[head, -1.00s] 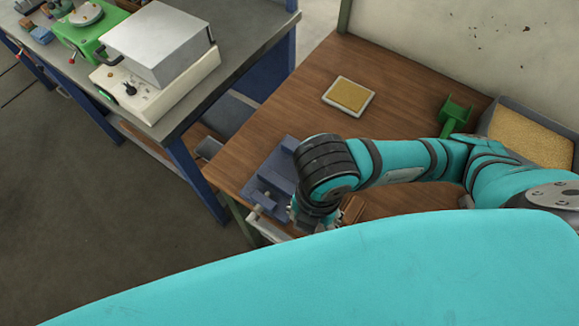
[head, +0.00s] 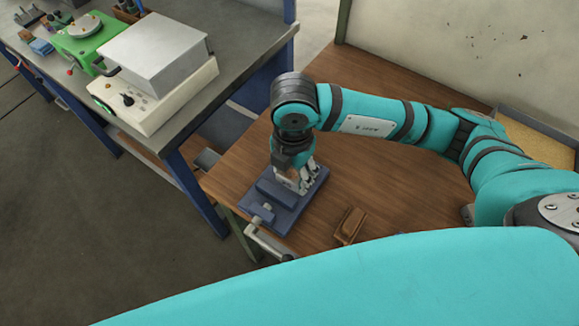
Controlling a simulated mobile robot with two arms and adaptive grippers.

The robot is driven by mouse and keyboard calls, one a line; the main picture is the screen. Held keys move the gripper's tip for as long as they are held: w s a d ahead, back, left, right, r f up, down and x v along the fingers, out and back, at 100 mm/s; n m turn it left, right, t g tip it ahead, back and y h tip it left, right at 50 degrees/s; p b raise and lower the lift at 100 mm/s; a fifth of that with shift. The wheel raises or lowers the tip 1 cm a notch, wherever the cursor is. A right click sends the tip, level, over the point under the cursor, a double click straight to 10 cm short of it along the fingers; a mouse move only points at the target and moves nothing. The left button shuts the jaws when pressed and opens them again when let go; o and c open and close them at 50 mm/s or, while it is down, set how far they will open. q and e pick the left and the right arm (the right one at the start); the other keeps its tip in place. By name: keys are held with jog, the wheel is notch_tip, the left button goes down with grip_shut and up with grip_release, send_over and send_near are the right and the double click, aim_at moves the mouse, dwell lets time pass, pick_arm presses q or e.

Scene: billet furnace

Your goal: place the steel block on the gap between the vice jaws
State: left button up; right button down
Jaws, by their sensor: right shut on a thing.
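The blue vice (head: 284,218) sits at the front left corner of the wooden workbench, with its screw and handle toward the near edge. My right gripper (head: 298,184) reaches down over the vice, fingers pointing down at the jaws. It is shut on the steel block, which is mostly hidden between the fingers and the jaws. I cannot tell whether the block touches the jaws. My left gripper is not in view.
A brown wooden item (head: 348,225) lies right of the vice. A tray of yellowish grains (head: 540,143) stands at the back right. A grey bench (head: 228,62) with a white boxy furnace (head: 153,52) and a green device (head: 92,38) is at the left. Bench wood behind the vice is clear.

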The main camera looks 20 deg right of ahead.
aim_at(289, 173)
jog(key=shift+w, duration=1.1)
jog(key=shift+f, duration=0.2)
notch_tip(289, 173, down, 3)
jog(key=shift+r+p, duration=0.1)
jog(key=shift+p, duration=0.8)
jog(key=shift+f, duration=0.2)
jog(key=shift+f, duration=0.1)
jog(key=shift+f+b, duration=0.15)
jog(key=shift+b, duration=0.15)
jog(key=shift+c, duration=2.1)
grip_release()
